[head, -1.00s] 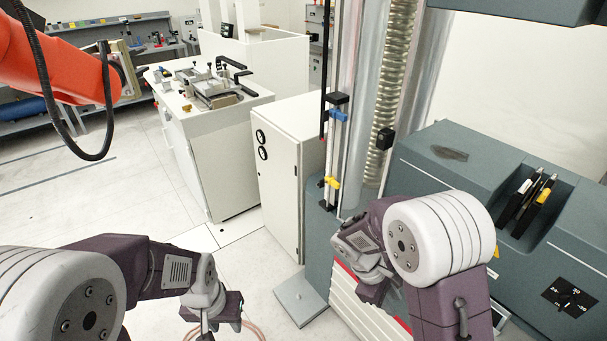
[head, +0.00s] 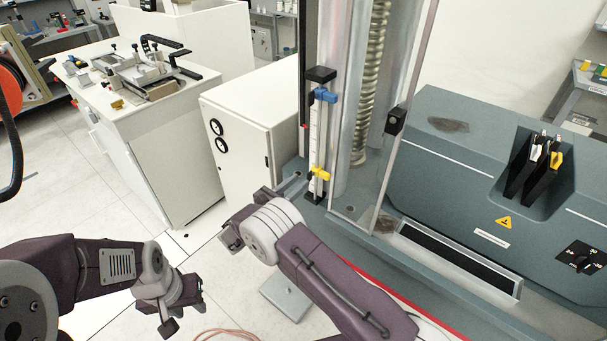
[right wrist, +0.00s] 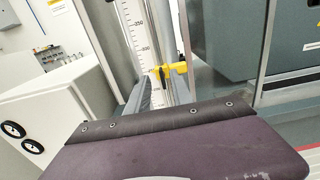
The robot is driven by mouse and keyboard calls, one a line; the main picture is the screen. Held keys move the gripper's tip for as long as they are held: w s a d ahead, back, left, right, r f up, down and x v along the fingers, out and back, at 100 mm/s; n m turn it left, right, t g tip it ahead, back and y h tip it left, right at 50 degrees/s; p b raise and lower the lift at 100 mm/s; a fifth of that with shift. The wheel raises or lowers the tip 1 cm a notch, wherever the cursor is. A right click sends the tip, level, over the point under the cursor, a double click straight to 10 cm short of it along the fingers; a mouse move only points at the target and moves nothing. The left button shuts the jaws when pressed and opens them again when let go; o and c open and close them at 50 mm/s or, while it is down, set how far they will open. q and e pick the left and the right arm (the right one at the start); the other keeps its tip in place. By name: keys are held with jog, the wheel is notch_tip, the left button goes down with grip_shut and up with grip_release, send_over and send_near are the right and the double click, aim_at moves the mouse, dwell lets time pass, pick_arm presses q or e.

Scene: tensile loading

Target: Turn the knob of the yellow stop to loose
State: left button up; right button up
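The yellow stop (head: 319,175) sits low on an upright white scale on the testing machine, with its small knob to one side. It also shows in the right wrist view (right wrist: 173,70), against the graduated scale (right wrist: 138,40). My right gripper (head: 296,187) is just left of and slightly below the yellow stop in the head view.
A blue stop (head: 325,95) is higher on the same scale. A clear guard panel (head: 385,110) and column stand just right of it. A white cabinet (head: 245,140) is to the left. The grey machine base (head: 450,180) fills the right. Open floor lies at the left.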

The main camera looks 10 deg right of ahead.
aim_at(308, 176)
jog(key=x, duration=0.4)
jog(key=shift+d, duration=0.2)
jog(key=shift+a, duration=0.1)
jog(key=shift+w, duration=0.1)
jog(key=c, duration=0.3)
grip_shut()
